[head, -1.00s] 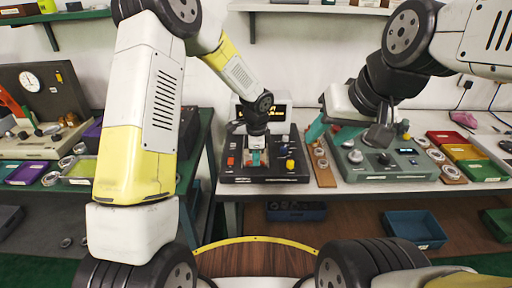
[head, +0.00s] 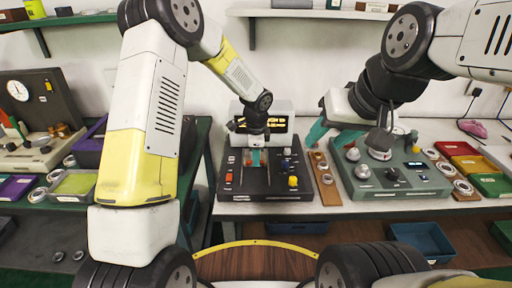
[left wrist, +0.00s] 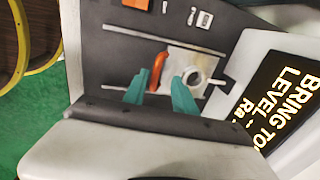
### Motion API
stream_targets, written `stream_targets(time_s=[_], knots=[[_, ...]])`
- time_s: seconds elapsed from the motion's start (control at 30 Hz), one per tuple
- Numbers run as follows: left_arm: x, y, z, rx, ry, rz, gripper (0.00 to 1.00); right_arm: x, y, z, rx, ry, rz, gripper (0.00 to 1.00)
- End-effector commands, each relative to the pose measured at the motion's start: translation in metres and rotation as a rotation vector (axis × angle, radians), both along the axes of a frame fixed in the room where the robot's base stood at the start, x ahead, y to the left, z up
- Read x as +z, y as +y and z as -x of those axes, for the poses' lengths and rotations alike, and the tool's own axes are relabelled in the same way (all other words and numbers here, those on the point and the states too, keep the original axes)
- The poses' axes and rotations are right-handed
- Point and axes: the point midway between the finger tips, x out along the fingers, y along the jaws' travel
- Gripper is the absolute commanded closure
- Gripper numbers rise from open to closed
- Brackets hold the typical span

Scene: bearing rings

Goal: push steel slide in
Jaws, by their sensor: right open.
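The steel slide (left wrist: 198,66) is a pale block with a round ring in it, lying between two thin rails on the black panel (left wrist: 110,45) in the left wrist view. An orange-red handle (left wrist: 157,72) stands at its near end. My left gripper (left wrist: 160,82) has its teal fingers apart, one on each side of the handle; contact cannot be told. In the head view my left gripper (head: 256,158) is low over the black panel and hides most of the slide. My right gripper (head: 330,134) is open over the left side of the grey-green console (head: 412,180).
A lit display (left wrist: 290,95) stands behind the panel. A wooden strip with rings (head: 326,185) lies between panel and console. Red, yellow and green trays (head: 490,184) are at right. A yellow knob (head: 292,181) and other controls stand up from the panel's right side.

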Motion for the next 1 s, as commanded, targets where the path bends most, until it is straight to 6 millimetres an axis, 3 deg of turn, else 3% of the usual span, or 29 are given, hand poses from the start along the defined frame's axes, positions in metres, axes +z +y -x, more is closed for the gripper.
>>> stream_targets(time_s=[0.27, 0.7, 1.0], knots=[[0.002, 0.000, 0.002, 0.000, 0.003, -0.001, 0.67, 0.000, 0.000, 0.000, 0.000, 0.000, 0.000, 0.54], [0.065, 0.000, 0.012, 0.002, 0.001, 0.000, 0.67, 0.000, 0.000, 0.000, 0.000, 0.000, 0.000, 0.54], [0.076, 0.000, 0.015, -0.001, 0.003, -0.001, 0.67, 0.000, 0.000, 0.000, 0.000, 0.000, 0.000, 0.54]])
